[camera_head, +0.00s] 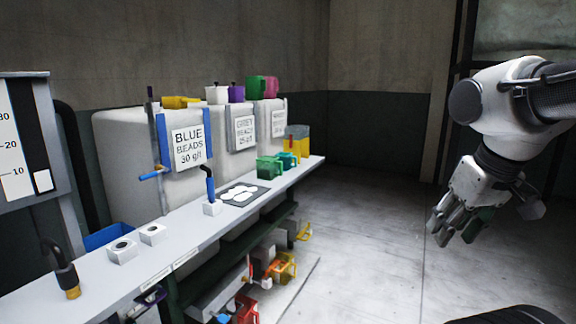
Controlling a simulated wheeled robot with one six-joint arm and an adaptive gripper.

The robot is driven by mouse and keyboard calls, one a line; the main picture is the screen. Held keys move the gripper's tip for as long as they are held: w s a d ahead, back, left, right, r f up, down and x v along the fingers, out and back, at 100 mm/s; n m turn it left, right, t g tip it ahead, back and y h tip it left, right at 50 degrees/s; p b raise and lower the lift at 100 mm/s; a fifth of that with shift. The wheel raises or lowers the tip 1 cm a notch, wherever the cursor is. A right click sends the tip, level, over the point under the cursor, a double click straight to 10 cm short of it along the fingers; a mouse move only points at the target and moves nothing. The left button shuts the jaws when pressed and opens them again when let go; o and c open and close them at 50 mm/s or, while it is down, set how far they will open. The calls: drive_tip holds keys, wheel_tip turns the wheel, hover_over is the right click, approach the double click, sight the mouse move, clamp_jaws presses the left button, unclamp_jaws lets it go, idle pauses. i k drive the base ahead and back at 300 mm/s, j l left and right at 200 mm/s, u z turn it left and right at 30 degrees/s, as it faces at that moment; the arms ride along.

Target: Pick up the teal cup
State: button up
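A small teal cup (289,158) stands near the far right end of the long white bench, just behind and right of a green cup (268,167) that partly hides its surroundings. My gripper (453,236) hangs in the air at the right of the picture, pointing down, well apart from the bench and the cup. Its fingers are dark and seen at an angle, so I cannot tell how far apart they are. Nothing clearly shows between them.
The bench (100,272) carries white blocks, a dark tray (262,188) with white discs, and a yellow container (299,140) at its far end. Labelled bead hoppers (130,140) stand behind. Colored jugs sit on a lower shelf. The floor (375,210) between bench and gripper is clear.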

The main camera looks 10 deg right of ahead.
sight(287, 158)
drive_tip(key=u, duration=0.3)
drive_tip(key=i+l+u, duration=0.2)
drive_tip(key=u, duration=0.25)
drive_tip(key=i+l+u, duration=0.2)
drive_tip(key=l+u, duration=0.2)
drive_tip(key=i+l+u, duration=0.1)
drive_tip(key=l, duration=0.25)
drive_tip(key=i+l+u, duration=0.1)
drive_tip(key=l, duration=0.3)
drive_tip(key=i+l+u, duration=0.1)
drive_tip(key=i+l, duration=0.15)
drive_tip(key=l, duration=0.15)
drive_tip(key=i+l+u, duration=0.1)
drive_tip(key=l, duration=0.3)
drive_tip(key=i+l+u, duration=0.1)
drive_tip(key=l, duration=0.3)
drive_tip(key=i+l, duration=0.1)
drive_tip(key=l, duration=0.25)
drive_tip(key=i+l, duration=0.1)
drive_tip(key=l, duration=0.3)
drive_tip(key=i+l, duration=0.1)
drive_tip(key=l, duration=0.25)
